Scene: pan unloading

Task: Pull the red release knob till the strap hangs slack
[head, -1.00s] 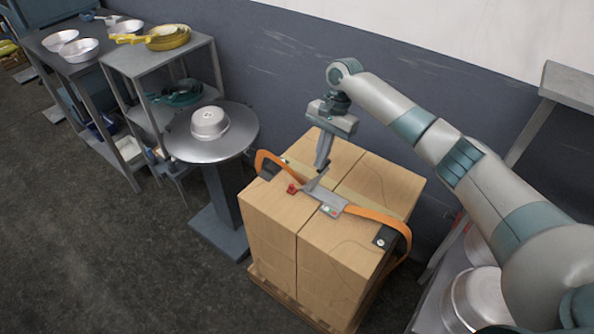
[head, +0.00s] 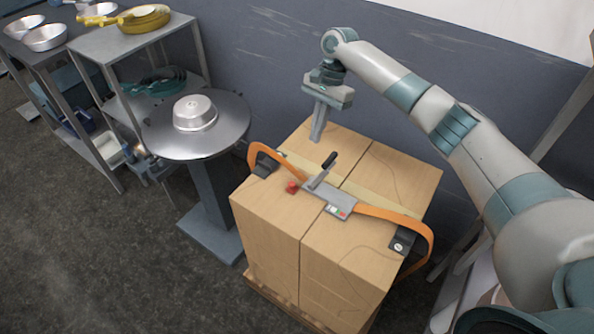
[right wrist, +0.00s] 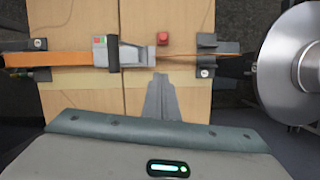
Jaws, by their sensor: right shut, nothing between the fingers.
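The red release knob (head: 292,187) sits on top of the carton stack, beside the grey buckle (head: 338,204); it also shows in the right wrist view (right wrist: 163,38). A lever with a black handle (head: 328,162) stands tilted up from the buckle. The orange strap (head: 385,212) runs from the buckle and bows out in loose loops at both sides of the stack. My right gripper (head: 317,138) is shut and empty, pointing down above the far part of the carton top, apart from knob and lever. My left gripper is not in view.
The cartons (head: 270,225) stand on a wooden pallet against a grey wall. A round metal pedestal table (head: 235,125) with an upturned pan (head: 195,112) is at left. Shelves with pans (head: 145,18) stand further left. Dark floor is free in front.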

